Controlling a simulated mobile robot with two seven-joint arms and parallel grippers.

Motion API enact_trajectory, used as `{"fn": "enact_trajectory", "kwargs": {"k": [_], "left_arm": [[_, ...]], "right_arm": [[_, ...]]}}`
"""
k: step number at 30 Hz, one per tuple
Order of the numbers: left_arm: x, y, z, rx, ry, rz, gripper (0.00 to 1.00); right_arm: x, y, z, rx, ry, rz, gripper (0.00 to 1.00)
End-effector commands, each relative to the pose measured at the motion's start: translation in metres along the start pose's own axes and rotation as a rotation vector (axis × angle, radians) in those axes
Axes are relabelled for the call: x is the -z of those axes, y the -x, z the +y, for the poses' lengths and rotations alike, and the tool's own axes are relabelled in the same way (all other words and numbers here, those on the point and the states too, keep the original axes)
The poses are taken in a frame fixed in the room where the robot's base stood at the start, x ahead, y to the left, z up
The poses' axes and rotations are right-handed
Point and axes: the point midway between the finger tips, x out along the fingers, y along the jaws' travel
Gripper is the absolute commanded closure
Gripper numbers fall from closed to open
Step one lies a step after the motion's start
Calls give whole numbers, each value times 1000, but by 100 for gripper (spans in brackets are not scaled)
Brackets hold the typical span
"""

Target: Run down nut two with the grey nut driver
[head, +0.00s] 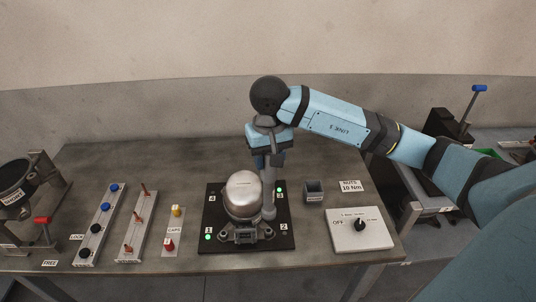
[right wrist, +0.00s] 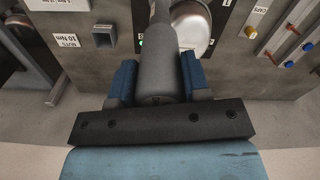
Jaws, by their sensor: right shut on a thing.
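The compressor (head: 243,192) is a rounded silver body on a black pallet (head: 218,240) numbered 1 to 4. My right gripper (head: 268,160) is shut on the grey nut driver (head: 269,197), which stands about upright at the compressor's right side. The driver's lower end is near the corner marked 2; whether it sits on a nut there cannot be told. Green lamps show beside 1 (head: 208,237) and 3 (head: 280,190). In the right wrist view the driver (right wrist: 160,70) lies between the blue fingers, with the compressor (right wrist: 190,28) behind it. My left gripper is not in view.
Right of the pallet are an open grey holder (head: 314,197), a "NUTS 10 Nm" label (head: 350,186) and a white dial panel (head: 347,240). Left are a caps plate (head: 173,232) and racks with red pins (head: 138,228) and blue and black knobs (head: 98,226). The table behind the pallet is clear.

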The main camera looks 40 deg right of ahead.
Motion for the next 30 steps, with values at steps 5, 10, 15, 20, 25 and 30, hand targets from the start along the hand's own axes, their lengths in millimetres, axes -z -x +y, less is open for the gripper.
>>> {"fn": "enact_trajectory", "kwargs": {"k": [5, 10, 15, 20, 25, 30], "left_arm": [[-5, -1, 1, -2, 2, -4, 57], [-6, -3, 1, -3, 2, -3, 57], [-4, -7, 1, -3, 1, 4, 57], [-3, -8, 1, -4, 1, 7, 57], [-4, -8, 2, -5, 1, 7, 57], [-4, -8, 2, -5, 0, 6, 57]], "right_arm": [[0, -15, 0, 2, -1, -1, 95], [0, -27, -1, 3, 0, -1, 95], [0, -39, 0, 2, 0, 1, 95], [0, -46, 0, 1, 0, 0, 95], [0, -49, 0, 1, 0, 2, 95], [0, -50, 0, 1, 0, 2, 95]]}}
